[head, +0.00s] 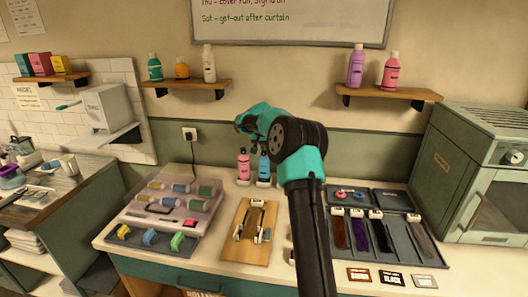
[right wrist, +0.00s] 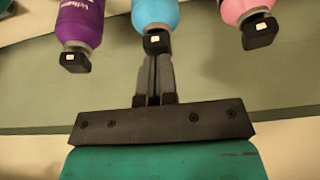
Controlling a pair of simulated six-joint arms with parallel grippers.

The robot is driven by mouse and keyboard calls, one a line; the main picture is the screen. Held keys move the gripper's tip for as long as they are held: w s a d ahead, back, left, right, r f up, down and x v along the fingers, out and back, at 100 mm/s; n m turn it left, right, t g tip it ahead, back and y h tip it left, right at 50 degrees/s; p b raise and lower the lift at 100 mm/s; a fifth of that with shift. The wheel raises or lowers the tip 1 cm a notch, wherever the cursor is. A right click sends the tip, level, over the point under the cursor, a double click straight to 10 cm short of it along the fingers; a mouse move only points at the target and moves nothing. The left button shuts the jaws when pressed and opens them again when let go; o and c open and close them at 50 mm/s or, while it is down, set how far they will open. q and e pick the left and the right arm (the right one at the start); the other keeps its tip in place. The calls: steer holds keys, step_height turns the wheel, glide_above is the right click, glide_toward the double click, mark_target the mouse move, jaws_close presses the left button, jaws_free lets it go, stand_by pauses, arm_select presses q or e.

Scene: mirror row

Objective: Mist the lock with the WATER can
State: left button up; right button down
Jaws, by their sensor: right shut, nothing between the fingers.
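A pink can (head: 243,165) and a blue can (head: 264,168) stand at the back of the counter. The right wrist view shows, upside down, a purple can (right wrist: 80,22), the blue can (right wrist: 155,14) and the pink can (right wrist: 245,10). The purple one is hidden in the head view, and I cannot read WATER on any. My left gripper is out of view.
A tray (head: 402,251) of dark hair locks lies right of the board, with small label cards in front. A roller case (head: 190,212) stands left. A metal cabinet (head: 490,165) fills the right end. Shelves with bottles hang above. My right arm hides part of the counter.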

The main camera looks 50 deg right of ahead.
steer(key=shift+f, duration=0.1)
steer(key=shift+r, duration=3.5)
